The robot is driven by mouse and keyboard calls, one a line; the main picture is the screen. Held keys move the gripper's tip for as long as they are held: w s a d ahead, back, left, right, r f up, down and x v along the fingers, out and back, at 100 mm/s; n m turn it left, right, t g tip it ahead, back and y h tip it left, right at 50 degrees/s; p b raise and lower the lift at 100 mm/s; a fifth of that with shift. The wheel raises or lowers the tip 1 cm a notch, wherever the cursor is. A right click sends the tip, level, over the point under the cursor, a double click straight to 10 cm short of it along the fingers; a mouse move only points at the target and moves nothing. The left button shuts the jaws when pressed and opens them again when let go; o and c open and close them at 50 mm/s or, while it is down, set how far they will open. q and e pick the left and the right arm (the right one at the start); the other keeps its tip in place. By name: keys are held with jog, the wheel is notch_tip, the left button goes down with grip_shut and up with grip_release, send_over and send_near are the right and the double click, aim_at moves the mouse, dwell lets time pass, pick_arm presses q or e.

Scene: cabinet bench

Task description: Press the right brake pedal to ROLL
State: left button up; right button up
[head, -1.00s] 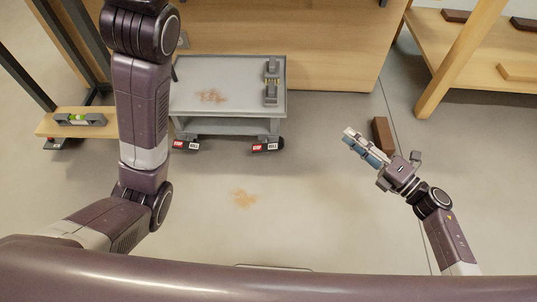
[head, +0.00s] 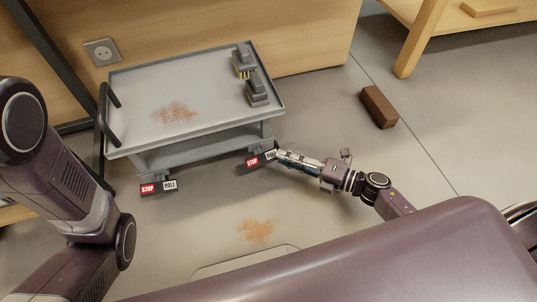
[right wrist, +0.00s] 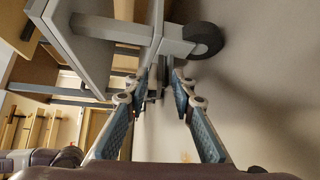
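The right brake pedal (head: 255,161) is at the front right foot of the grey cart (head: 200,139). It has a red STOP half on the left and a dark ROLL half on the right. My right gripper (head: 280,154) reaches in from the right, its fingertips at the ROLL end; whether they touch it I cannot tell. In the right wrist view the fingers (right wrist: 157,72) stand apart with a gap between the tips, the cart's leg and a dark wheel (right wrist: 207,40) just beyond. The pedal is not clear there. My left gripper is out of view.
The left brake pedal (head: 158,187) is at the cart's front left. A brown block (head: 379,106) lies on the floor at right. Brown speckled patches mark the cart top and floor (head: 256,231). A wooden cabinet (head: 200,25) stands behind the cart. Floor between block and cart is clear.

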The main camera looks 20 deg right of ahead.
aim_at(273, 154)
jog(key=b+x, duration=0.1)
jog(key=x, duration=0.2)
jog(key=shift+w+a+f, duration=0.2)
jog(key=shift+w+a, duration=0.05)
jog(key=shift+a, duration=0.05)
jog(key=shift+w+a+b, duration=0.3)
jog(key=shift+c, duration=0.4)
grip_shut()
